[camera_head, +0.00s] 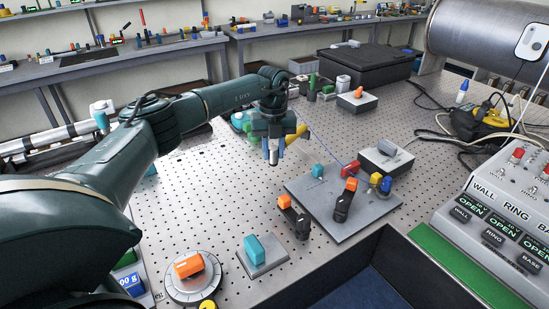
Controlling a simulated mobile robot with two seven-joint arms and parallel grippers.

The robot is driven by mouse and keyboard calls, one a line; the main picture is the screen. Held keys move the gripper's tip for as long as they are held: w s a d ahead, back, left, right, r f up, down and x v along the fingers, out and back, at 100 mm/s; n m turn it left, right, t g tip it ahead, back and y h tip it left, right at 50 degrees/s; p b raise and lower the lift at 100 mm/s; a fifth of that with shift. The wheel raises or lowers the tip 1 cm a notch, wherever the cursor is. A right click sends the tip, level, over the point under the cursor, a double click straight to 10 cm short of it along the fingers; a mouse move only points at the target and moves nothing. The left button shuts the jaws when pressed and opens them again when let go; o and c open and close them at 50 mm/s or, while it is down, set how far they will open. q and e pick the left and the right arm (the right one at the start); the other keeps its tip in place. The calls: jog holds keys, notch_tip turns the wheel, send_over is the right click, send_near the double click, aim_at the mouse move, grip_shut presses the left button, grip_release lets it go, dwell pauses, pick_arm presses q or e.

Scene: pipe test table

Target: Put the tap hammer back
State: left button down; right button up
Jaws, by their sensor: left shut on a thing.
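My left gripper (273,153) is over the far middle of the perforated table, its blue fingers pointing down. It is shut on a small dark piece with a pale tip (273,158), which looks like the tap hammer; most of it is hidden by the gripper. A yellow piece (296,136) shows just right of the gripper; I cannot tell whether it belongs to the held thing. My right gripper is not in view.
A grey plate (330,222) with several coloured blocks and black clamps lies right of centre. A teal block on a pad (262,254) and a round dial with an orange block (192,275) are in front. A control panel (505,215) stands at right.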

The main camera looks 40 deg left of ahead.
aim_at(274, 162)
pick_arm(q)
notch_tip(274, 162, down, 3)
jog(key=shift+f, duration=0.25)
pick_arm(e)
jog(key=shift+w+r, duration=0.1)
pick_arm(q)
jog(key=shift+f, duration=0.1)
jog(key=c, duration=1.4)
grip_release()
jog(key=shift+o, duration=1.3)
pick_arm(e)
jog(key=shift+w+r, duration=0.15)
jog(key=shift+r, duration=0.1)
pick_arm(q)
notch_tip(274, 162, up, 11)
jog(key=shift+w+a+r+b, duration=0.1)
jog(key=shift+w+r+b, duration=0.05)
jog(key=shift+b, duration=0.75)
jog(key=shift+r, duration=0.5)
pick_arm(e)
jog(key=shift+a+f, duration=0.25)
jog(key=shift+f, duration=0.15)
